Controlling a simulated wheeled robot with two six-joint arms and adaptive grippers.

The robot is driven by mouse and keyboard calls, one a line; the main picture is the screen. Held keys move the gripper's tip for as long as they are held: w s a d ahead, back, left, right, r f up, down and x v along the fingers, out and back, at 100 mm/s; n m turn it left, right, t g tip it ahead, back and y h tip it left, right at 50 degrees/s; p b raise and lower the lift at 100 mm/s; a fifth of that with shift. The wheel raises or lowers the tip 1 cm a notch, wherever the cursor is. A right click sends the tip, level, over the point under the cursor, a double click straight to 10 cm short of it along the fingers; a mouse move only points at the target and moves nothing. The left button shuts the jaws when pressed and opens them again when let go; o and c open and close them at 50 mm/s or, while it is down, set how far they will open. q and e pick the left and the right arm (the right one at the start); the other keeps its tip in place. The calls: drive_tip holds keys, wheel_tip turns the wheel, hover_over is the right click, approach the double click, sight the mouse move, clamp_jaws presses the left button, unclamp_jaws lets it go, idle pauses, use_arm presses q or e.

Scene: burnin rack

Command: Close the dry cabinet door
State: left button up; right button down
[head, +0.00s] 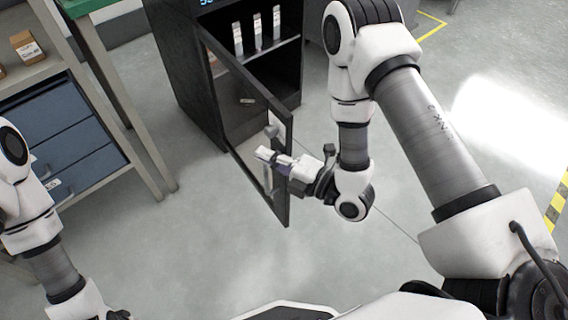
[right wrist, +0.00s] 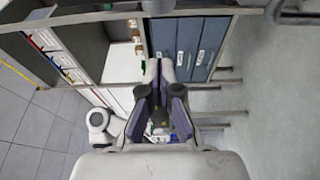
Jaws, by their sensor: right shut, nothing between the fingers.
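The dry cabinet (head: 190,95) is a dark box at the top centre of the head view, with a lit display on top. Its glazed, dark-framed door (head: 287,205) stands wide open, swung out toward me, with a pale handle near its free edge. My right gripper (head: 262,154) is shut and empty. It overlaps the door's free edge and handle in the head view; I cannot tell whether it touches them. Its fingers also show in the right wrist view (right wrist: 160,95), where I cannot make out the door clearly. My left arm is at the lower left, its gripper outside the picture.
White upright items (head: 257,35) stand on the cabinet's shelf. A workbench with blue drawers (head: 75,130) stands at the left, carrying a small cardboard box (head: 26,46). The grey floor (head: 190,240) in front of the door is clear.

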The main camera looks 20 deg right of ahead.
drive_tip(key=shift+w+d+b, duration=0.3)
drive_tip(key=shift+w+d, duration=0.95)
drive_tip(key=shift+w, duration=0.3)
